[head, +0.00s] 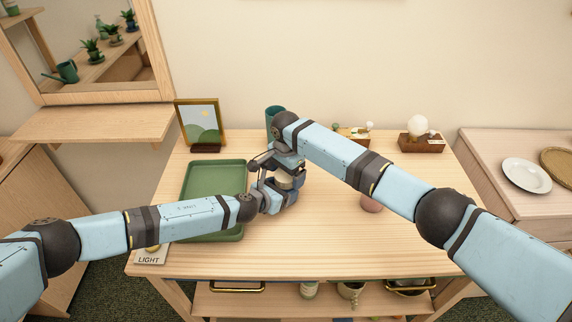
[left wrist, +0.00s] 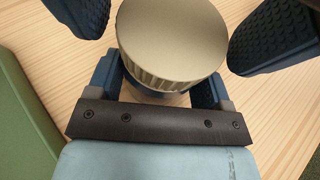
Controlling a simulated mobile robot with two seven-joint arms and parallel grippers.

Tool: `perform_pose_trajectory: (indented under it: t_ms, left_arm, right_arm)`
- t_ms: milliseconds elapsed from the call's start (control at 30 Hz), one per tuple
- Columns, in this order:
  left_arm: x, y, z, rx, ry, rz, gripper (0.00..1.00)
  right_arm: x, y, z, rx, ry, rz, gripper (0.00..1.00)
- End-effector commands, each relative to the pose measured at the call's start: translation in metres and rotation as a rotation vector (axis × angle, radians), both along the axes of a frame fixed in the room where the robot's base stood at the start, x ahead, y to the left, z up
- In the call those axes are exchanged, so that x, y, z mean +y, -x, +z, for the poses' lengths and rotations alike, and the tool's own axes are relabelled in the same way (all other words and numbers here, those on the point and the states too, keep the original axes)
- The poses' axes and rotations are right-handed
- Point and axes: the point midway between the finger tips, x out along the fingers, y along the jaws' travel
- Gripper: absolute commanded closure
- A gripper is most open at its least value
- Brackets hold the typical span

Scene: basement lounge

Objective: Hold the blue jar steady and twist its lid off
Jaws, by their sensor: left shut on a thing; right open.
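The jar's lid (left wrist: 172,42) is a pale gold, ridged disc, filling the top middle of the left wrist view. The blue jar (left wrist: 158,93) is mostly hidden under it. In the head view the pale lid (head: 285,182) shows between my two grippers. My left gripper (head: 282,194) is shut on the jar's body, low at the table. My right gripper (head: 287,170) is above it, open, reaching down from the upper right. In the left wrist view its dark blue pads stand apart on both sides of the lid, with gaps between them and the lid.
A green tray (head: 213,172) lies left of the jar, partly behind my left arm. A picture frame (head: 199,121) and a teal cup (head: 274,115) stand at the back. A pink cup (head: 371,203) is under my right arm. A lamp (head: 418,129) stands back right.

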Motion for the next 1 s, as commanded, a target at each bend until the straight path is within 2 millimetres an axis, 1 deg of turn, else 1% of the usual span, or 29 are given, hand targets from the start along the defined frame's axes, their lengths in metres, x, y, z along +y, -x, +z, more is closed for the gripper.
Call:
perform_pose_trajectory:
  t_ms: [100, 300, 333, 367, 400, 467, 500, 533, 633, 833, 900, 1000]
  left_arm:
    - [0.0002, 0.0001, -0.0004, 0.0, 0.0, 0.0, 0.93]
    - [0.0001, 0.0001, -0.0003, 0.0, 0.0, 0.0, 0.93]
    - [0.0001, 0.0001, -0.0003, 0.0, 0.0, 0.0, 0.93]
    - [0.0001, 0.0001, -0.0003, 0.0, 0.0, 0.0, 0.93]
    - [0.0001, 0.0001, -0.0003, 0.0, 0.0, 0.0, 0.93]
    - [0.0002, 0.0001, -0.0004, 0.0, 0.0, 0.0, 0.93]
    - [0.0002, 0.0001, -0.0004, 0.0, 0.0, 0.0, 0.93]
    - [0.0002, 0.0001, -0.0004, 0.0, 0.0, 0.0, 0.93]
    - [0.0002, 0.0001, -0.0004, 0.0, 0.0, 0.0, 0.93]
    - [0.0002, 0.0, -0.0003, 0.0, 0.0, 0.001, 0.93]
    - [0.0003, -0.0001, -0.0003, 0.0, 0.0, 0.001, 0.93]
    - [0.0003, -0.0001, -0.0004, 0.001, -0.001, 0.001, 0.93]
  right_arm:
    - [0.0, 0.0, -0.0036, 0.0, 0.0, 0.0, 0.08]
    - [0.0001, 0.0, -0.0037, 0.0, 0.0, 0.0, 0.08]
    - [0.0001, 0.0, -0.0036, 0.0, 0.0, 0.0, 0.12]
    - [0.0001, 0.0, -0.0036, 0.0, 0.0, 0.0, 0.19]
    - [0.0001, 0.0, -0.0036, 0.0, 0.0, 0.0, 0.29]
    - [0.0001, 0.0, -0.0035, -0.001, -0.001, 0.0, 0.42]
    - [0.0003, 0.0, -0.0035, -0.001, -0.001, 0.0, 0.52]
    - [0.0003, 0.0, -0.0035, -0.001, -0.001, 0.0, 0.57]
    - [0.0003, 0.0, -0.0035, -0.001, -0.001, 0.015, 0.57]
    - [0.0005, 0.0001, -0.0031, 0.001, -0.002, 0.225, 0.57]
    - [0.0004, 0.0, -0.003, 0.001, -0.002, 0.273, 0.57]
    - [0.0003, -0.0001, -0.0029, 0.0, -0.002, 0.293, 0.57]
